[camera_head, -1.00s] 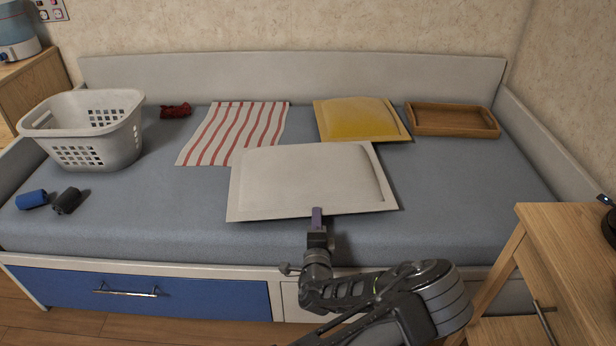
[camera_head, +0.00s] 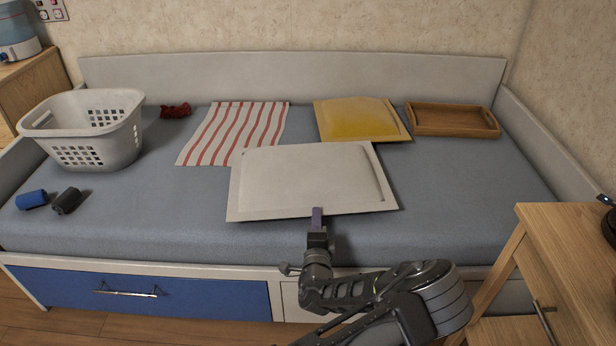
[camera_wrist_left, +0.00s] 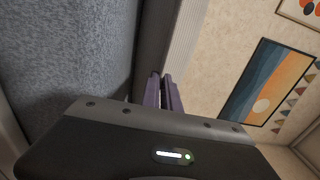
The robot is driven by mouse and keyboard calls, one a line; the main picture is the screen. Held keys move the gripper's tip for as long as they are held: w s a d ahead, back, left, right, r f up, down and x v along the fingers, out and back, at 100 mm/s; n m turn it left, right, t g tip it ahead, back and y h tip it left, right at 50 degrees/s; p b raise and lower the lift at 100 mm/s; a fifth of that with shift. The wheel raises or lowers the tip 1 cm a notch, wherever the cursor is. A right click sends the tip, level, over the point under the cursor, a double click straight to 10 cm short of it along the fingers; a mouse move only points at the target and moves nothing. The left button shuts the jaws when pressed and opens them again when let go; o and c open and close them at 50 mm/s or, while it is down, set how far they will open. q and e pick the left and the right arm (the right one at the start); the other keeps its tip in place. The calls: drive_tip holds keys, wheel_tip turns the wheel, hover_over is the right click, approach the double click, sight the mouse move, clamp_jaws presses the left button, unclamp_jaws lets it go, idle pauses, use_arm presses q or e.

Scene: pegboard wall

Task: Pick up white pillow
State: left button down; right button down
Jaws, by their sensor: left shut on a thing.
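The white pillow (camera_head: 308,180) lies on the front middle of the blue-grey mattress, its flat border showing all round. My left gripper (camera_head: 317,214) is at the middle of the pillow's front edge, with its purple fingers shut on that edge. In the left wrist view the two purple fingers (camera_wrist_left: 165,92) stand close together. What lies between them cannot be made out clearly there. My right gripper is not in view.
A yellow pillow (camera_head: 357,119), a wooden tray (camera_head: 452,133) and a red-striped cloth (camera_head: 221,133) lie behind. A white basket (camera_head: 122,149), blue roll (camera_head: 31,199) and dark roll (camera_head: 67,200) are left. A wooden cabinet (camera_head: 575,230) stands right.

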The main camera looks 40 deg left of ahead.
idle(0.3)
use_arm(q)
wheel_tip(320, 180, up, 10)
drive_tip(key=p, duration=0.3)
idle(0.9)
